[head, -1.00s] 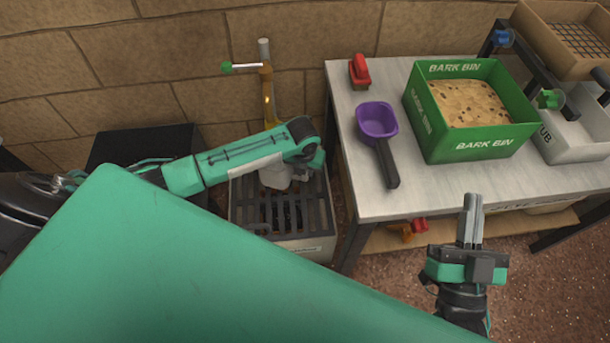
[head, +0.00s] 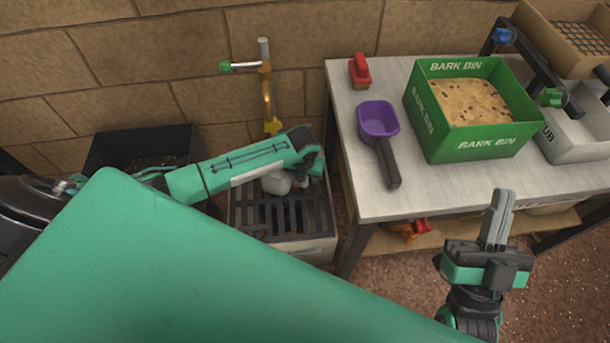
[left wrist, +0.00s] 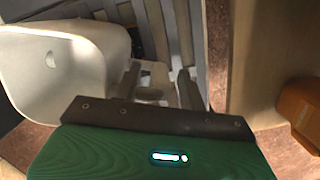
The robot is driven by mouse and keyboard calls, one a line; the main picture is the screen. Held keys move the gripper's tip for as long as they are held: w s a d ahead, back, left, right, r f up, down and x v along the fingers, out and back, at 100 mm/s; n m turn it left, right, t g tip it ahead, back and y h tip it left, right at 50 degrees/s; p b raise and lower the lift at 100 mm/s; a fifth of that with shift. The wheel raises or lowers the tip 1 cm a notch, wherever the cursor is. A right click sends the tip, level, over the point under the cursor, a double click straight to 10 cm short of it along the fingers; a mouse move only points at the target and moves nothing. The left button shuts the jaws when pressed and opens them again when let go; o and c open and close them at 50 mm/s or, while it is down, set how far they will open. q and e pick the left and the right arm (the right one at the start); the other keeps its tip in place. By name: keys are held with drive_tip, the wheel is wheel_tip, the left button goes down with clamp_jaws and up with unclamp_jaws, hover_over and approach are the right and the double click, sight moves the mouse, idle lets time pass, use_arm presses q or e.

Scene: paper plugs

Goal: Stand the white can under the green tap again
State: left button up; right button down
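The brass wall tap (head: 266,90) with a green knob (head: 226,66) stands over the slatted drain grate (head: 285,215). The white can is mostly hidden behind my left forearm in the head view; a pale rounded part (head: 276,184) shows over the grate. In the left wrist view the white can (left wrist: 75,75) fills the left side, beside my left gripper (left wrist: 160,88). Its fingers are apart, with a small pale piece between them that I cannot identify. My right gripper (head: 498,215) is shut and empty, in front of the table.
The metal table (head: 400,205) right of the drain holds a purple scoop (head: 378,120), a red-handled item (head: 360,72) and a green bark bin (head: 475,140). A black bin (head: 135,150) stands left of the drain. An orange thing (left wrist: 302,110) shows at right in the left wrist view.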

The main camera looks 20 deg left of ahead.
use_arm(q)
drive_tip(key=shift+r, duration=0.15)
drive_tip(key=shift+r, duration=0.3)
drive_tip(key=r, duration=0.1)
drive_tip(key=r+p, duration=0.1)
drive_tip(key=r, duration=0.1)
drive_tip(key=r+p, duration=0.1)
drive_tip(key=r, duration=0.1)
drive_tip(key=shift+s+r, duration=0.25)
drive_tip(key=shift+s, duration=0.1)
drive_tip(key=r, duration=0.1)
drive_tip(key=r+p, duration=0.1)
drive_tip(key=r, duration=0.3)
drive_tip(key=shift+s+d+p, duration=0.1)
drive_tip(key=shift+s+p, duration=0.2)
drive_tip(key=shift+p, duration=0.1)
drive_tip(key=shift+s+r, duration=0.1)
drive_tip(key=shift+r, duration=0.3)
use_arm(e)
drive_tip(key=a+f+g, duration=0.2)
drive_tip(key=f+g, duration=0.3)
drive_tip(key=f, duration=0.3)
drive_tip(key=s+a+f+g, duration=0.1)
drive_tip(key=a+f+g, duration=0.2)
drive_tip(key=f+g, duration=0.2)
drive_tip(key=shift+s+f+g+h, duration=0.2)
drive_tip(key=shift+f+g+h, duration=0.2)
drive_tip(key=shift+f, duration=1.3)
